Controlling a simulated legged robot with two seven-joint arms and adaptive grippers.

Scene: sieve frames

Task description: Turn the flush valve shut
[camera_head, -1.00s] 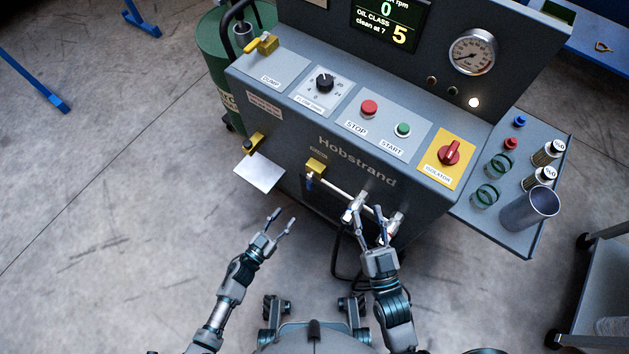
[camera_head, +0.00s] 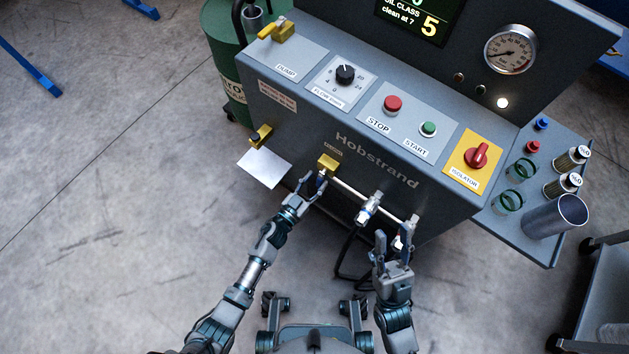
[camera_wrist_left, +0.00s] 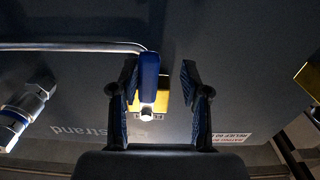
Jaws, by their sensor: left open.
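The flush valve is on the front of the grey machine, with a yellow block (camera_head: 327,163) and a blue lever handle (camera_wrist_left: 149,78). In the left wrist view, the blue lever stands upright between the two fingers of my left gripper (camera_wrist_left: 160,88). It is close to the left finger, with a clear gap to the right finger. In the head view, my left gripper (camera_head: 309,184) is open at the valve and partly hides the lever. My right gripper (camera_head: 394,240) is open, below the right pipe fitting, with no held object visible.
A white sheet (camera_head: 264,168) and another yellow valve (camera_head: 261,136) are left of the flush valve. The control panel with knobs and buttons is above. Open floor lies left.

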